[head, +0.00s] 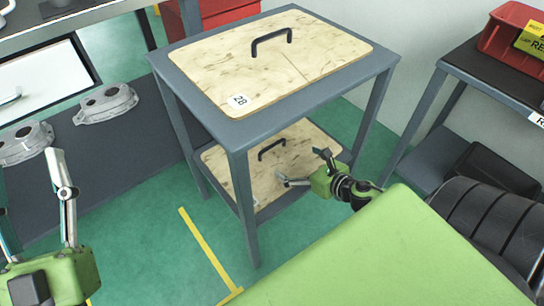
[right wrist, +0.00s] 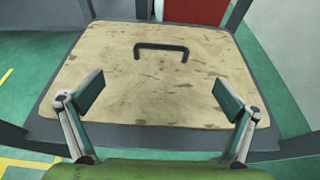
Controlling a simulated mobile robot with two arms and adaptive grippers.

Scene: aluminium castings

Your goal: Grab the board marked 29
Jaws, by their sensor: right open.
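A pale wooden board (head: 290,55) with a black handle lies on the stand's top; its white label reads 28. A second wooden board (head: 225,168) with a black handle (head: 271,149) lies on the lower shelf; no number on it is readable. My right gripper (head: 305,168) is open and empty at the right side of the lower shelf. In the right wrist view its fingers (right wrist: 160,98) are spread wide over the near part of a board (right wrist: 150,75), with the handle (right wrist: 161,48) farther ahead, not between them. My left gripper (head: 32,188) is open and empty at the left edge.
The grey stand (head: 243,195) has legs and a top above the lower shelf. Metal castings (head: 106,103) lie on a dark surface at the left. A red bin (head: 505,35) sits on a rack at the right. Green floor in front of the stand is clear.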

